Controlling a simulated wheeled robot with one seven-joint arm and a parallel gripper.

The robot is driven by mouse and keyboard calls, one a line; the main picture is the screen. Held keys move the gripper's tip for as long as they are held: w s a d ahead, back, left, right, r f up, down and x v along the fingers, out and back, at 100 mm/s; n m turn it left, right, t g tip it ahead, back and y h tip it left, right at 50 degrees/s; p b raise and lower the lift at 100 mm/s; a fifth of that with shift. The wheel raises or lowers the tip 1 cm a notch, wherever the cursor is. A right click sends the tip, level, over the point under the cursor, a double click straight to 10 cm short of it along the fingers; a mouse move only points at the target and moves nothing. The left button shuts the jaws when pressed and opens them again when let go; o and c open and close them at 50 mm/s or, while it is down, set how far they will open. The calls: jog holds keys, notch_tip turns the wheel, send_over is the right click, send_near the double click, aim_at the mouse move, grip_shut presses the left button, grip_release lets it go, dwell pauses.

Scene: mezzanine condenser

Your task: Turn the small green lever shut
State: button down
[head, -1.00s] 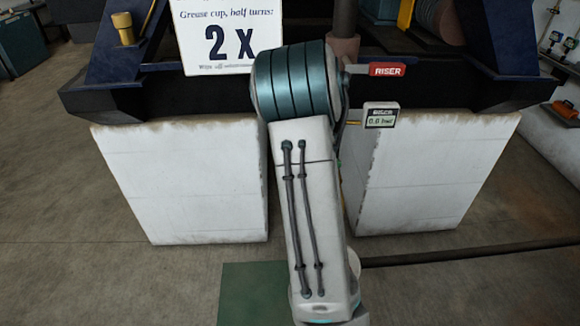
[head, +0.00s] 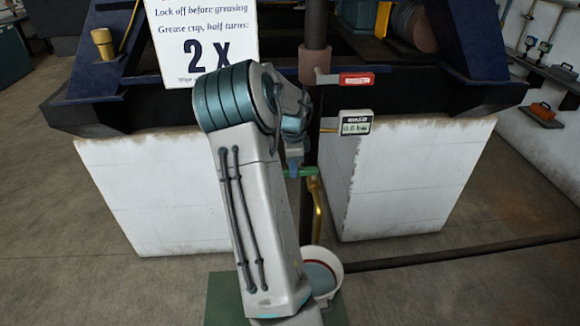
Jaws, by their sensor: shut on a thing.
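The small green lever (head: 309,172) shows just right of my arm, at the top of a bent brass pipe (head: 318,205). It lies roughly level in the picture. My gripper (head: 293,170) is at the lever's left end, shut on it. My arm hides part of the gripper, and the fingers are too small to make out clearly.
A white bucket (head: 331,262) stands below the brass pipe on a green mat (head: 222,291). A gauge (head: 356,123) reads about 0.0 bar, below a red riser tag (head: 357,79). White blocks (head: 400,185) stand on both sides. A dark pipe (head: 440,250) crosses the floor at right.

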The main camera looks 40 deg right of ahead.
jog(key=shift+d+r, duration=0.1)
jog(key=c, duration=1.2)
grip_release()
jog(key=shift+c, duration=0.2)
notch_tip(320, 180, up, 14)
jog(key=b, duration=0.1)
jog(key=s+a+r+n+t, duration=0.1)
jog(key=s+a+n, duration=0.1)
jog(key=a+n, duration=0.75)
jog(key=s+a+n+t, duration=0.1)
jog(key=s+a+n, duration=0.3)
jog(key=a, duration=1.1)
jog(key=s+a+f+n+t, duration=0.1)
jog(key=s+a+f+n, duration=0.3)
jog(key=s+a+n, duration=0.5)
jog(key=a+n, duration=0.3)
jog(key=shift+s+a+f+t, duration=0.2)
jog(key=shift+s+t, duration=0.1)
jog(key=shift+s, duration=0.05)
